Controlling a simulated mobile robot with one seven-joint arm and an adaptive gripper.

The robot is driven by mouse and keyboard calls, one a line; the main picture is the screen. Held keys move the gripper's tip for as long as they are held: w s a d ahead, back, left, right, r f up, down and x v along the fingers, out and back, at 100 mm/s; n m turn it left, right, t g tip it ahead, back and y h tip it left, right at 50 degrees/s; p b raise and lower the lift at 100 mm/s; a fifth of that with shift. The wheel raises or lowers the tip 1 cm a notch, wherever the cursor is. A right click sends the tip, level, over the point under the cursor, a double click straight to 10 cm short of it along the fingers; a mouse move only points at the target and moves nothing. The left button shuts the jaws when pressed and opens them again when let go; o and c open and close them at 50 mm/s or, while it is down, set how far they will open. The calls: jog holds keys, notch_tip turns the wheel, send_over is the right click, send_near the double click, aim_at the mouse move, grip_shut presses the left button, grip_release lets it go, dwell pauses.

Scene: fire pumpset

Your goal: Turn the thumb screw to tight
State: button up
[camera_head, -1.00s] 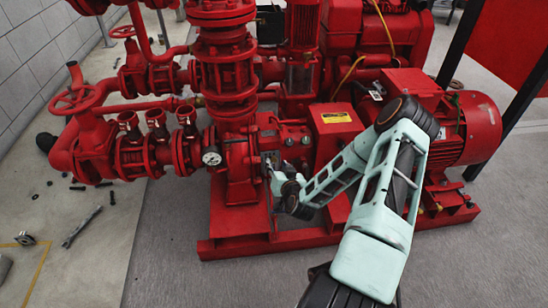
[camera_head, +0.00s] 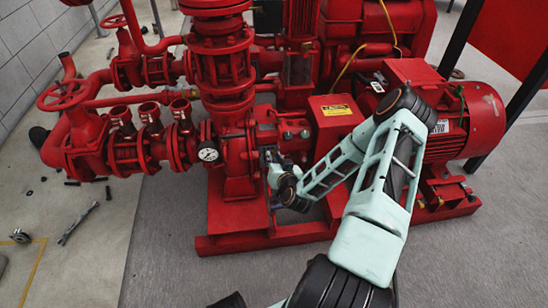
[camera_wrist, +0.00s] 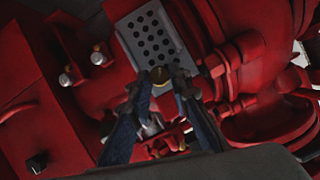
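In the wrist view a small brass-coloured round piece (camera_wrist: 160,76), which looks like the thumb screw, sits at the lower edge of a grey perforated plate (camera_wrist: 152,36) on the red pump. My gripper (camera_wrist: 161,84) has its two dark fingers apart, one on each side of this piece. A gap shows between the fingers; whether either fingertip touches the piece is not clear. In the head view my gripper (camera_head: 269,160) is at the pump's front, right of the white gauge (camera_head: 208,154). The screw is too small to make out there.
Red pump casing and pipes crowd close around my gripper. Silver bolts (camera_wrist: 98,58) and a black knob (camera_wrist: 37,163) show left in the wrist view. The red motor (camera_head: 468,120) is right of my arm. Grey floor in front is clear; loose tools (camera_head: 77,223) lie left.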

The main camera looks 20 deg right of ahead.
grip_shut()
